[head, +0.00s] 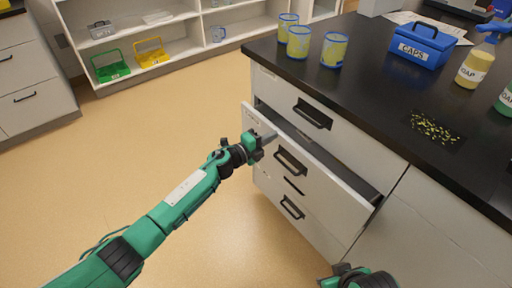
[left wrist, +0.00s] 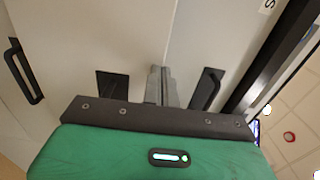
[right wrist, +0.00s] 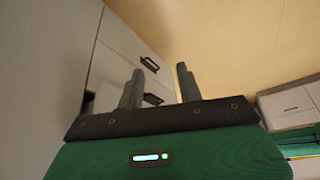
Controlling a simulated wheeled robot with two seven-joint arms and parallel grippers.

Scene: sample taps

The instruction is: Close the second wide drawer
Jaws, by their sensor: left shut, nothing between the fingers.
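The second wide drawer (head: 335,187) of the white cabinet stands partly pulled out, with a dark gap along its top edge. Its black handle (head: 290,161) is at the middle of its front. My left gripper (head: 266,138) is shut and empty, at the drawer front left of the handle. In the left wrist view its closed fingers (left wrist: 160,84) point at the pale front beside a black handle (left wrist: 208,90); I cannot tell whether they touch. My right gripper (right wrist: 158,88) is open and empty, low in front of the cabinet; its fingertips are cut off in the head view.
The top drawer (head: 330,118) and the lower drawer (head: 300,215) look shut. On the black counter (head: 375,95) stand yellow-blue cups (head: 298,42), a blue caps box (head: 422,45) and a yellow soap bottle (head: 474,68). The tan floor (head: 140,150) left of the cabinet is clear.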

